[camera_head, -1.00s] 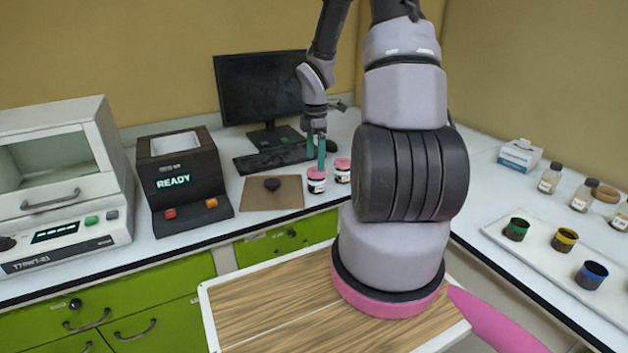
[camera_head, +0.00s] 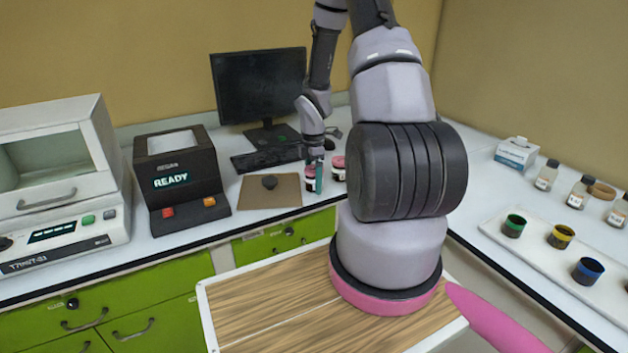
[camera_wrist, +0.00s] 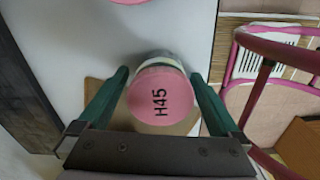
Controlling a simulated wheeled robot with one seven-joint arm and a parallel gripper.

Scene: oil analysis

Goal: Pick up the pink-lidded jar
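A jar with a pink lid marked H45 (camera_wrist: 161,105) stands upright between the two green fingers of my gripper (camera_wrist: 160,78) in the wrist view. The fingers are spread to either side of the jar, with narrow gaps by the lid. In the head view the jar (camera_head: 310,181) stands on the white counter, partly covered by a finger of my gripper (camera_head: 315,178). A second pink-lidded jar (camera_head: 338,168) stands just right of it. Its pink lid edge also shows at the top of the wrist view (camera_wrist: 130,1).
A brown board with a dark knob (camera_head: 285,195) lies left of the jars. Behind are a keyboard (camera_head: 265,158) and monitor (camera_head: 258,88). A black READY device (camera_head: 180,180) stands further left. A tray with coloured cups (camera_head: 545,255) is on the right counter.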

